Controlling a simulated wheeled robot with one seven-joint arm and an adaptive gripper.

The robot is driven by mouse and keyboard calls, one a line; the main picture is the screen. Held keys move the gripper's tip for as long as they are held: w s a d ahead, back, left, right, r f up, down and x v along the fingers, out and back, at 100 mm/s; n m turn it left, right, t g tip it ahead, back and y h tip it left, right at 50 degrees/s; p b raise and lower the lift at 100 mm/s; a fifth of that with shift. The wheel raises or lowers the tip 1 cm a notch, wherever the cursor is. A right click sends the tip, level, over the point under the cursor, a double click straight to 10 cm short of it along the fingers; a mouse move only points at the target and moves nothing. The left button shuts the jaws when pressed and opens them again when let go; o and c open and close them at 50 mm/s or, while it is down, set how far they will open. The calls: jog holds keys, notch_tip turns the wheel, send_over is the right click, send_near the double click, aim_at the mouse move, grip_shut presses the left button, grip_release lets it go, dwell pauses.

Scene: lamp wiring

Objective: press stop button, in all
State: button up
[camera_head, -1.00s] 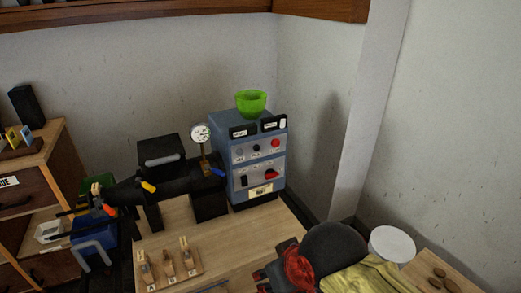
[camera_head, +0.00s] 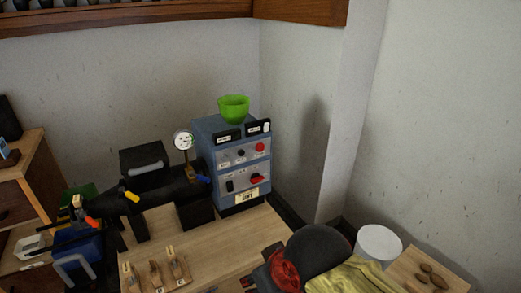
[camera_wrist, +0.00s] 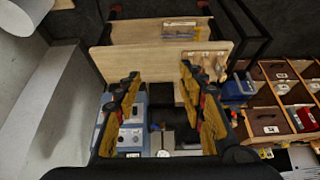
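A blue-grey control box (camera_head: 208,160) stands at the table's back right in the head view. Its front has a round red button (camera_head: 260,147) at the upper right. A red knob (camera_head: 257,178) sits lower, beside a black switch. The small labels are not readable. My gripper (camera_wrist: 160,72) shows in the wrist view with its two yellow-padded fingers wide apart and nothing between them. The box (camera_wrist: 132,132) also shows there, beyond the fingers and partly hidden by the left one. The gripper looks clear of the box; I cannot make out the red button there.
A green bowl (camera_head: 233,108) sits on the box. A black pipe assembly with coloured levers (camera_head: 165,188) and a gauge (camera_head: 183,140) stands left of it. A rack of small tools (camera_head: 157,276) lies in front. A dark round object (camera_head: 320,247) and yellow cloth (camera_head: 352,280) are at front right.

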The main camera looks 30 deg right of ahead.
jog(key=shift+c, duration=1.1)
jog(key=c, duration=0.8)
